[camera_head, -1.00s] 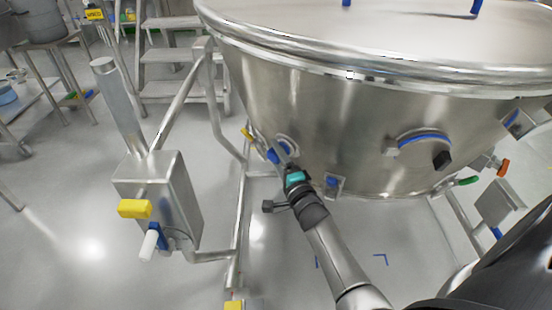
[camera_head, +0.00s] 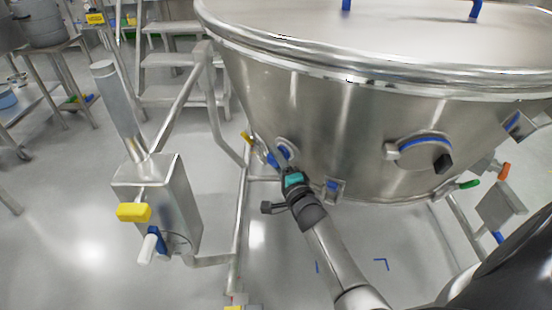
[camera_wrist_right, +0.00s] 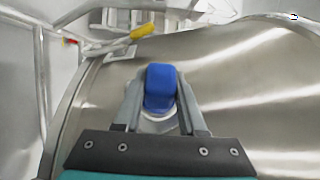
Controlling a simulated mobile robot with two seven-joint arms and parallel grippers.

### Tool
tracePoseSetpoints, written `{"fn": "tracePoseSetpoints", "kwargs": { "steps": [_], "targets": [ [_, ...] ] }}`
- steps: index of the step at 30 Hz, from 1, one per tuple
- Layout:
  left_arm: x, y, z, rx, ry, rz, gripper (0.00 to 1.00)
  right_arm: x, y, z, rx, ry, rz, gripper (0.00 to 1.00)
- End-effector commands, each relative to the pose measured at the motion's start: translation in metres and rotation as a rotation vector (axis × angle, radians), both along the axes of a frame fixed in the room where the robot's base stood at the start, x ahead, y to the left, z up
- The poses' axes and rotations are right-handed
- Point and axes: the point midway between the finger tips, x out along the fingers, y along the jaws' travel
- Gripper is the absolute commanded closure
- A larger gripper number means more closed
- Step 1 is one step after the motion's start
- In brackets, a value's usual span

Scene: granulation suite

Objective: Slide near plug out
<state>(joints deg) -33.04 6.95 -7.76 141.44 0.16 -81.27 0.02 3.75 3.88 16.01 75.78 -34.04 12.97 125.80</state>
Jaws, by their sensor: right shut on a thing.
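The near plug (camera_wrist_right: 160,88) is a blue block between the two fingers of my right gripper (camera_wrist_right: 158,100) in the right wrist view. The fingers press on its two sides, in front of a round metal port on the vessel wall. In the head view the right gripper (camera_head: 279,161) reaches up to the lower left side of the large steel vessel (camera_head: 300,110). The blue of the plug shows in part there, beside the fingers. How far the plug sits in its port cannot be told. My left gripper is in neither view.
A steel box with a yellow handle (camera_head: 134,212) stands on the frame at left. Steps (camera_head: 170,60) stand behind. A round port with a blue rim and black knob (camera_head: 443,163) is on the vessel to the right.

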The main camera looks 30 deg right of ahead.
Motion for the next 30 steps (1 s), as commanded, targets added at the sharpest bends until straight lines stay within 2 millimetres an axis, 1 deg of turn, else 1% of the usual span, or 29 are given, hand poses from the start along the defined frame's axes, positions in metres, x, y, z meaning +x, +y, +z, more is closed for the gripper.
{"fn": "tracePoseSetpoints", "kwargs": {
  "steps": [1,2,3,30],
  "targets": [
    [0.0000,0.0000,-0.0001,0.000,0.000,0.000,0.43,-0.0001,0.0001,-0.0001,0.000,0.000,0.000,0.95],
    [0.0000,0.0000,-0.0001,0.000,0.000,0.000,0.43,-0.0002,0.0001,-0.0001,0.000,0.000,0.000,0.99],
    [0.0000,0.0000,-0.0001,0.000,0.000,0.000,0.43,-0.0002,0.0001,-0.0001,0.000,0.000,0.000,1.00],
    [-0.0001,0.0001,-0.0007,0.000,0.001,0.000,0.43,-0.0002,0.0001,-0.0002,0.001,0.000,0.000,1.00]
  ]
}}
